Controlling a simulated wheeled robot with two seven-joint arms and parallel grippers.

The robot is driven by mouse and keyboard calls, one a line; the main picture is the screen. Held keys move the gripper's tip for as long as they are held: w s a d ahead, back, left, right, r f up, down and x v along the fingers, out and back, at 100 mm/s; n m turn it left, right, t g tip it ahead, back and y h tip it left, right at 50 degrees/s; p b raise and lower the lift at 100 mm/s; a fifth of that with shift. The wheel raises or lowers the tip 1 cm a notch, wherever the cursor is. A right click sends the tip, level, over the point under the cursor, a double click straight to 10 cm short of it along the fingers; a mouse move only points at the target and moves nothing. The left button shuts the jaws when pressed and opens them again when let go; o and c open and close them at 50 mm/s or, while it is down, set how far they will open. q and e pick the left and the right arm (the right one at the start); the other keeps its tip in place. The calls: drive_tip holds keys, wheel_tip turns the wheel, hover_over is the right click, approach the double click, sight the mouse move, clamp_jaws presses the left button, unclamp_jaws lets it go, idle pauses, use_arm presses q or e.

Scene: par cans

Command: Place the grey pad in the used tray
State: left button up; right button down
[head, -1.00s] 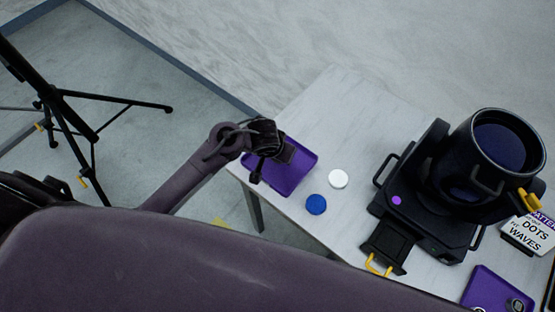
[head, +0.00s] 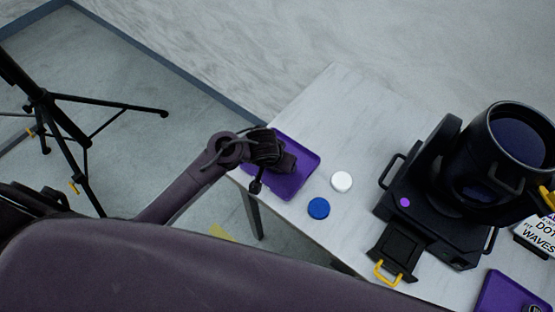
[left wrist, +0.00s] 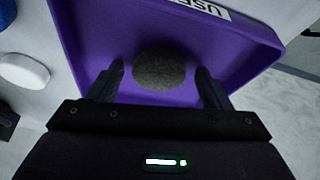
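The grey pad (left wrist: 160,68) is a dark grey round disc in the left wrist view. It shows against the floor of the purple used tray (left wrist: 262,62), whose label is partly cut off. My left gripper (left wrist: 159,80) has its fingers spread on either side of the pad, with a gap showing at each side. In the head view my left gripper (head: 283,162) is over the used tray (head: 306,180) and hides the pad. I cannot tell the exact height of the fingers above the tray floor. My right gripper is not in view.
A white disc (head: 341,181) and a blue disc (head: 318,208) lie right of the tray on the pale table (head: 330,110). A large black lamp (head: 440,190) stands further right. Another purple tray (head: 503,292) is at lower right. A black tripod (head: 60,120) stands at left.

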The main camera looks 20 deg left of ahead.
use_arm(q)
drive_tip(key=shift+s+r, duration=0.15)
drive_tip(key=shift+r, duration=0.4)
drive_tip(key=p+v, duration=0.4)
drive_tip(key=v, duration=0.7)
drive_tip(key=shift+s+r, duration=0.1)
